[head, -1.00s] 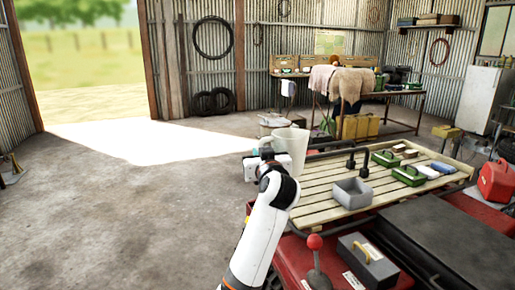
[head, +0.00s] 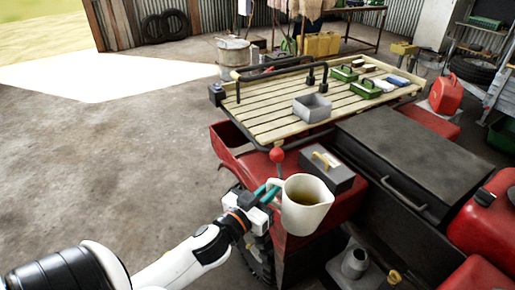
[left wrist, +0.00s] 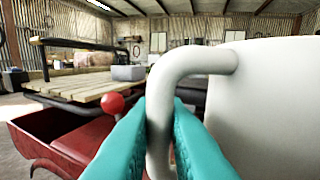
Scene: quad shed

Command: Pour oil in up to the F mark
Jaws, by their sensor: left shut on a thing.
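A cream-white jug (head: 303,212) with a spout holds brownish oil (head: 310,192). It is held in the air in front of the red quad bodywork and looks roughly upright. My left gripper (head: 266,195) is shut on the jug's handle. In the left wrist view its teal fingers (left wrist: 160,135) clasp the handle (left wrist: 160,85), with the white jug wall (left wrist: 265,110) on the right. A grey neck-like part (head: 355,262) and a yellow-topped part (head: 393,277) sit low at the bottom right, apart from the jug. No F mark can be made out. My right gripper is out of view.
A grey box with a yellow handle (head: 325,158) and a red-knobbed lever (head: 277,157) stand close behind the jug. A slatted rack (head: 270,112) carries a grey tray (head: 312,107) and green boxes. The black seat (head: 415,165) is to the right. Open floor lies left.

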